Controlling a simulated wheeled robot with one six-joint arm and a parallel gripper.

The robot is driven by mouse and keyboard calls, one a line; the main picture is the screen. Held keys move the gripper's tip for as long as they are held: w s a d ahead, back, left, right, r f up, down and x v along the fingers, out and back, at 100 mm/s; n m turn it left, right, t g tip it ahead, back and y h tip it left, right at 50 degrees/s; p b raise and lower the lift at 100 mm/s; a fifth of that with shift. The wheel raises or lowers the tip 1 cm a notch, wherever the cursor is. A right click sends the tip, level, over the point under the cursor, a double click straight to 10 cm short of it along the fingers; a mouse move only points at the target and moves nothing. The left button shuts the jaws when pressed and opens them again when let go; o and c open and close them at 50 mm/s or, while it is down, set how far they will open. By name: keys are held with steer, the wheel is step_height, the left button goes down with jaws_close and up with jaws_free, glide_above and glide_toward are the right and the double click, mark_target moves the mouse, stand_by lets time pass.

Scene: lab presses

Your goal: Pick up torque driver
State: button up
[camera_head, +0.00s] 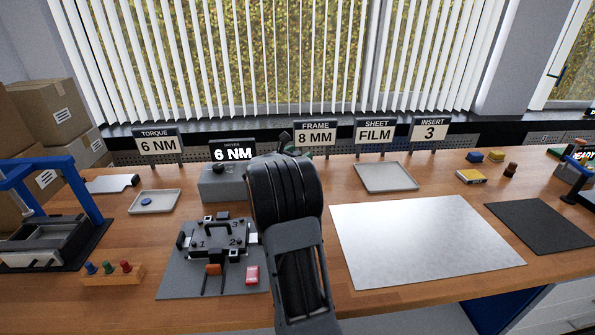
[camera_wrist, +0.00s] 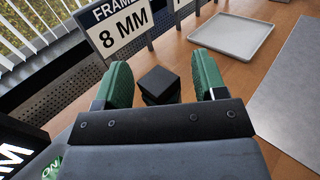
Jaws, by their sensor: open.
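My gripper (camera_wrist: 162,73) is open in the wrist view, its two green fingers apart. A small dark stepped block (camera_wrist: 158,84) shows between and beyond the fingers, above the wooden bench. It may be the torque driver, but I cannot tell for sure, nor how far it is from the fingers. In the head view my arm hides that spot, and only bits of green of my gripper (camera_head: 303,138) show below the frame sign.
A wooden rack (camera_head: 112,275) holds coloured knobs. A tray (camera_head: 387,177) and a bare pale sheet (camera_head: 422,243) lie right. Signs (camera_head: 315,138) line the back.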

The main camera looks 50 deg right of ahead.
steer(key=shift+d, duration=0.65)
steer(key=c, duration=1.1)
